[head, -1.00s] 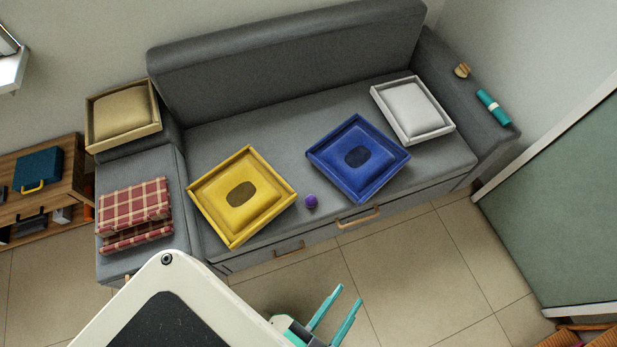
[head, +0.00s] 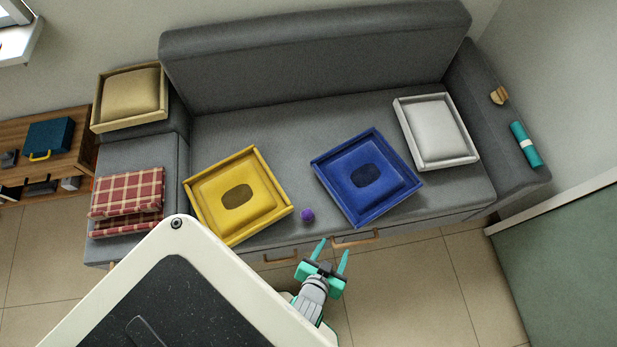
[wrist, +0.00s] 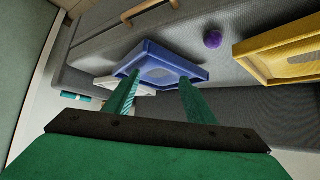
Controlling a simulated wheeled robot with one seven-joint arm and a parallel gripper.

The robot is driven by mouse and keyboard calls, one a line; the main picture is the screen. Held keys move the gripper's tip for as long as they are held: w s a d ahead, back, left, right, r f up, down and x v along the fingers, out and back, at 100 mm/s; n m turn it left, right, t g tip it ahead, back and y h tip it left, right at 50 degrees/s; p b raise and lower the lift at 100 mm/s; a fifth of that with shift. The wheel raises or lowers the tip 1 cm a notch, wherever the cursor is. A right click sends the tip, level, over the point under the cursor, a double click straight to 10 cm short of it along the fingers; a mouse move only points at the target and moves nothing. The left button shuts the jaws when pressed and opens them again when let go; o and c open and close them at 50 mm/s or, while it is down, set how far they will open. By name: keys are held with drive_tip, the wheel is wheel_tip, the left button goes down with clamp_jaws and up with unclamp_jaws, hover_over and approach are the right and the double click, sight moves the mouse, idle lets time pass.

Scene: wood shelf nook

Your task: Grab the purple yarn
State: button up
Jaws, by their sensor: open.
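The purple yarn (head: 307,215) is a small ball on the front part of the grey sofa seat, between the yellow tray and the blue tray. It also shows in the wrist view (wrist: 212,39), near the top and right of my fingers. My gripper (head: 334,247) is open and empty, with teal fingers apart. In the head view it is just in front of the sofa's front edge, below and slightly right of the yarn. In the wrist view the fingers (wrist: 156,92) point toward the blue tray, and nothing is between them.
The yellow tray (head: 207,212) stands left of the yarn and the blue tray (head: 340,203) right of it. A white tray (head: 467,157) is farther right. A folded plaid blanket (head: 127,192) lies at left. Drawer handles (head: 355,238) stick out from the sofa front.

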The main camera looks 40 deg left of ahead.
drive_tip(key=w+a+f+n+g, duration=0.3)
drive_tip(key=w+a+f+g, duration=0.2)
drive_tip(key=a+f, duration=0.35)
drive_tip(key=w+a+g, duration=0.1)
drive_tip(key=a, duration=0.1)
drive_tip(key=a+r+n+g+h, duration=0.1)
drive_tip(key=a, duration=0.1)
drive_tip(key=w+a+r+n+g+h, duration=0.1)
drive_tip(key=a+g, duration=0.1)
drive_tip(key=shift+w+a+r, duration=0.1)
drive_tip(key=shift+w+a, duration=0.2)
drive_tip(key=shift+a, duration=0.05)
hover_over(307, 215)
drive_tip(key=shift+g, duration=0.3)
drive_tip(key=f, duration=0.5)
drive_tip(key=shift+d, duration=0.25)
drive_tip(key=shift+w+a+f, duration=0.1)
drive_tip(key=shift+a+f, duration=0.05)
drive_tip(key=shift+f, duration=1.15)
drive_tip(key=shift+w+a+f, duration=0.1)
drive_tip(key=shift+f, duration=1.15)
drive_tip(key=shift+s, duration=0.1)
drive_tip(key=c, duration=0.8)
